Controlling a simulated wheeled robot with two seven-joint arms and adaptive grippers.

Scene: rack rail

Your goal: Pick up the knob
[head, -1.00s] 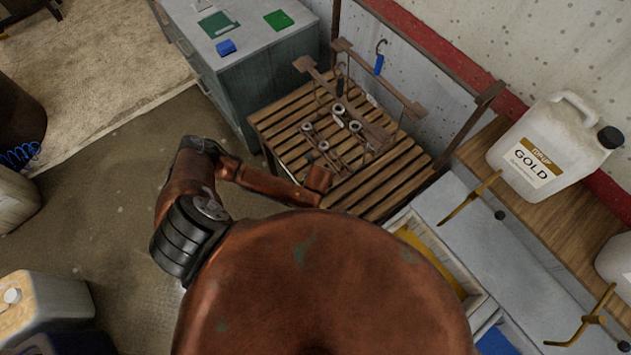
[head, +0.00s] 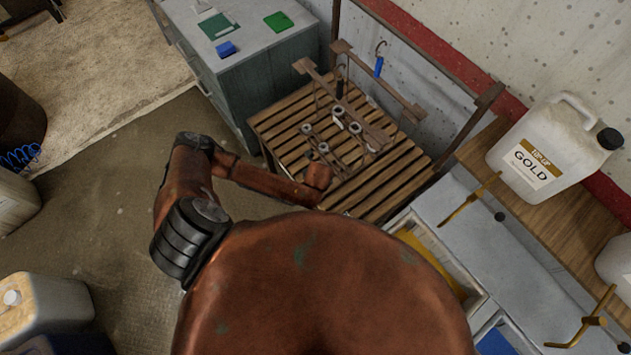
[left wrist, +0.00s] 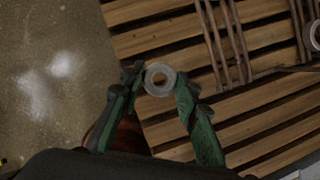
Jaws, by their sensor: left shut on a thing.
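My right gripper is not in view.
The slatted rack (head: 385,205) carries rods with several round grey pieces (head: 308,129), a hanging frame and hooks. A grey cabinet (head: 270,82) stands behind left. A bench with a white jug (head: 540,165) and basins are at right.

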